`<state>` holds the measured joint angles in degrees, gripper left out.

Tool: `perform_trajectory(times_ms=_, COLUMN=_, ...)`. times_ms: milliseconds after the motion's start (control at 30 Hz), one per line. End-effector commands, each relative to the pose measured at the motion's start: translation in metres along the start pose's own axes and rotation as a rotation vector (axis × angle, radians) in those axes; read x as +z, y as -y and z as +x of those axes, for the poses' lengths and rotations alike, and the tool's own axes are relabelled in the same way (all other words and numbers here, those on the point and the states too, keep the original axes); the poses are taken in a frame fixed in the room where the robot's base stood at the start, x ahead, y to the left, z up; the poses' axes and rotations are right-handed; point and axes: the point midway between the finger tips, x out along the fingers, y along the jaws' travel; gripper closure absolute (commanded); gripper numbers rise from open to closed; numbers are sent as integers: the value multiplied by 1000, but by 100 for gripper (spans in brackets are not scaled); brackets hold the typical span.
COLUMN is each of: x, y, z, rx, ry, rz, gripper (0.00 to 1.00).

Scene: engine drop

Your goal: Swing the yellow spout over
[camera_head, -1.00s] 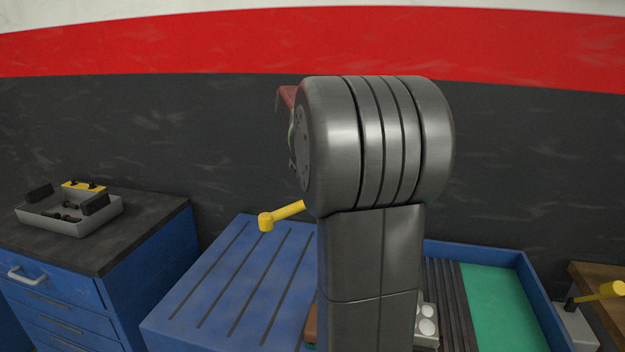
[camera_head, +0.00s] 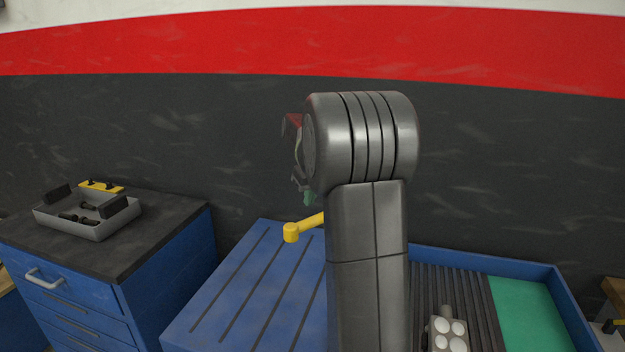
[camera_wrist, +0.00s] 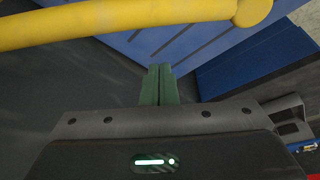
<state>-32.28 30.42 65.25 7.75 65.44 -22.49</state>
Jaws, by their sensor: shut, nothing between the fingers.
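The yellow spout (camera_head: 304,227) shows left of my arm in the head view, its rounded end pointing left over the blue slotted bench top. The rest of it is hidden behind my arm. In the wrist view the yellow spout (camera_wrist: 110,20) crosses the top of the picture, with its rounded end at the upper right. My gripper (camera_wrist: 160,70) is shut and empty, its green fingers together just below the spout in that view. A gap shows between fingertips and spout in the picture; the depth between them is unclear. In the head view my gripper is mostly hidden by my arm.
The blue bench (camera_head: 232,285) has dark slots. A ribbed area and a green mat (camera_head: 525,310) lie at the right, near a grey block with white circles (camera_head: 447,335). A grey tray of dark parts (camera_head: 85,222) stands on the blue cabinet at left.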

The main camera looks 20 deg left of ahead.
Motion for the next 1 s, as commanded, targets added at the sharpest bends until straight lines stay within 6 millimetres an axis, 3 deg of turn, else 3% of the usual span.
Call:
perform_trajectory(times_ms=300, x=29, y=0, z=-3, rx=2, ry=-3, rz=1, gripper=100)
perform_trajectory(times_ms=767, x=32, y=0, z=-3, rx=1, ry=-3, rz=-1, gripper=100)
perform_trajectory(times_ms=1000, x=46, y=0, z=-8, rx=-18, ry=-5, rz=-51, gripper=100)
